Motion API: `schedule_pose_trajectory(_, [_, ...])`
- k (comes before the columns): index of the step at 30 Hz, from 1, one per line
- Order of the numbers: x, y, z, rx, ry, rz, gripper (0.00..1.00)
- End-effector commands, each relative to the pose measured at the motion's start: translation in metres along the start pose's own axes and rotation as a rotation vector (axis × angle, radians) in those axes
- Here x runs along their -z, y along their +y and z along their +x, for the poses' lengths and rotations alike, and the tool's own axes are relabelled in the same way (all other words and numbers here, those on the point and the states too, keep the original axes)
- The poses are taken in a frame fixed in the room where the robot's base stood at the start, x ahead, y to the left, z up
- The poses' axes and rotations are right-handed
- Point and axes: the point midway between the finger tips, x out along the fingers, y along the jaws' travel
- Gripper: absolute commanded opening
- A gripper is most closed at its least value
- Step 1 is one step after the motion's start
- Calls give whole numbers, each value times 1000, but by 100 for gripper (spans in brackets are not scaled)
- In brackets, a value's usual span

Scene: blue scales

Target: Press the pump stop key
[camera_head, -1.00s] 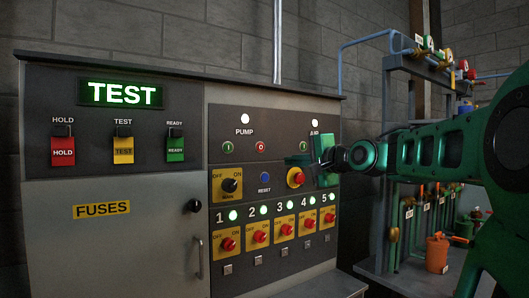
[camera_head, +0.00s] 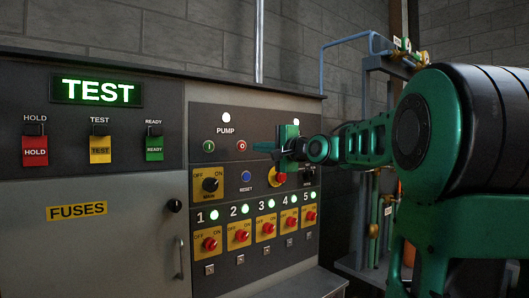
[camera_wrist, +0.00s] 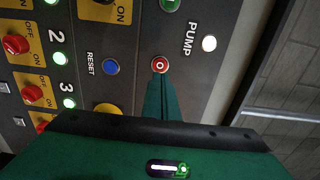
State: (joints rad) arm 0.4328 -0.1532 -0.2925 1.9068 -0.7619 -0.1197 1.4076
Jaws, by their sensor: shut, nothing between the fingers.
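The pump stop key is a small red round key marked O (camera_head: 241,146), under the PUMP label on the panel's right part. It also shows in the wrist view (camera_wrist: 160,64). Beside it is the green pump start key (camera_head: 209,146). The white lamp above PUMP (camera_head: 226,118) is lit. My green gripper (camera_head: 257,147) is shut and empty, pointing left along the panel, with its tip just right of the red key. In the wrist view the closed fingertips (camera_wrist: 160,80) reach almost to the red key's edge. I cannot tell whether they touch it.
A blue RESET button (camera_head: 246,176) and the MAIN switch (camera_head: 210,185) sit below the pump keys. Numbered red switches with lit green lamps line the lower panel. A red knob on yellow (camera_head: 277,178) lies under my gripper. A pipe rack stands at right.

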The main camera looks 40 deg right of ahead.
Motion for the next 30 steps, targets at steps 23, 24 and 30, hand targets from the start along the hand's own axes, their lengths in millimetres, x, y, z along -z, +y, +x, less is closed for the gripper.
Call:
schedule_pose_trajectory(23, [0,0,74,1,0,1,0])
schedule_pose_trajectory(24, [0,0,74,1,0,1,0])
schedule_pose_trajectory(30, [-1,0,79,0,-1,0,0])
